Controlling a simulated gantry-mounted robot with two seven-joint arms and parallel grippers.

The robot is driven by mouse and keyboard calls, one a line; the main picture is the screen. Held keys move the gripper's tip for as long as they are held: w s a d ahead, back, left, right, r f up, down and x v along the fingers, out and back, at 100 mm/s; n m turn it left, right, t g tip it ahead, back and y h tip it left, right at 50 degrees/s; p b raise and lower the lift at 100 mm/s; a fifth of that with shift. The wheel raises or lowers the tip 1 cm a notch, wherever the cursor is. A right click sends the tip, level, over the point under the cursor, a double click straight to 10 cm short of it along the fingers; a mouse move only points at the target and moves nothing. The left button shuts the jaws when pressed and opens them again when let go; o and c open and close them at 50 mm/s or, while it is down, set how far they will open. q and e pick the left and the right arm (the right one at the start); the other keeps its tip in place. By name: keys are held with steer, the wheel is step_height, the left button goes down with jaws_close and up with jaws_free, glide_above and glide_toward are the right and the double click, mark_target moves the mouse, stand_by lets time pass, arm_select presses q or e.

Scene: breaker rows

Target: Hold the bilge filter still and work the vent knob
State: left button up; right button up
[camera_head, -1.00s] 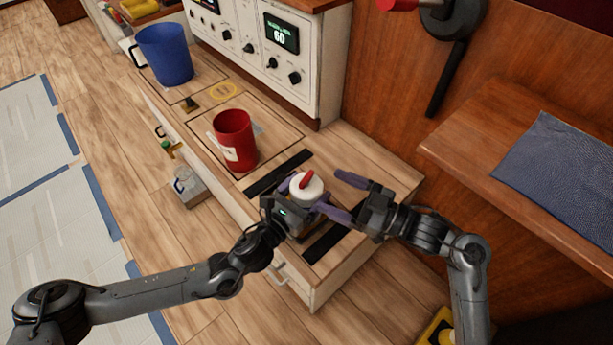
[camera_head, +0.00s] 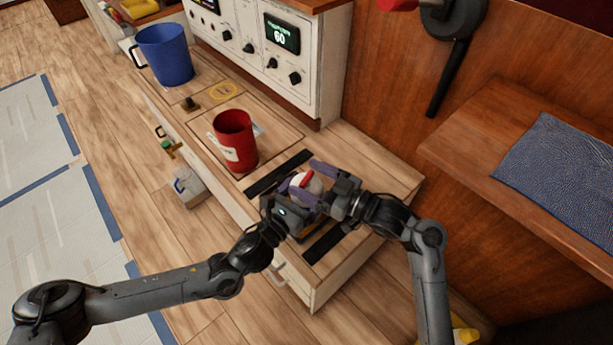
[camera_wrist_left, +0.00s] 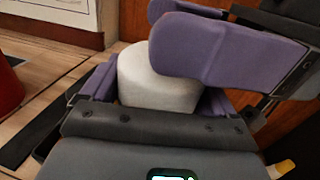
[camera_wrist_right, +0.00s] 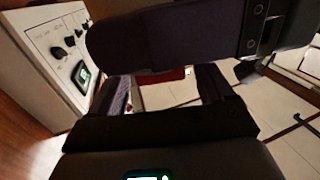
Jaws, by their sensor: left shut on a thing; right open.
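The bilge filter (camera_head: 315,187) is a white rounded body on the drawer-topped bench, with a red vent knob (camera_head: 307,179) on top. My left gripper (camera_head: 298,193) is shut on the filter body from the near left side. The white body shows between its purple fingers in the left wrist view (camera_wrist_left: 155,85). My right gripper (camera_head: 313,181) is open, with its fingers at the top of the filter beside the knob. Contact with the knob cannot be told; the fingers partly hide filter and knob.
A red container (camera_head: 235,140) stands left of the filter, and a blue bucket (camera_head: 165,55) farther back. Dark strips (camera_head: 278,173) lie on both sides of the filter. A white control panel (camera_head: 285,65) rises behind. A wooden ledge with a blue cloth (camera_head: 560,165) is at right.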

steer(key=shift+w+a, duration=0.25)
steer(key=shift+a, duration=0.25)
steer(key=shift+c, duration=0.5)
steer(key=c, duration=0.9)
steer(key=shift+n+g+y, duration=0.5)
steer(key=shift+n+g, duration=0.1)
steer(key=shift+g, duration=0.5)
steer(key=o, duration=1)
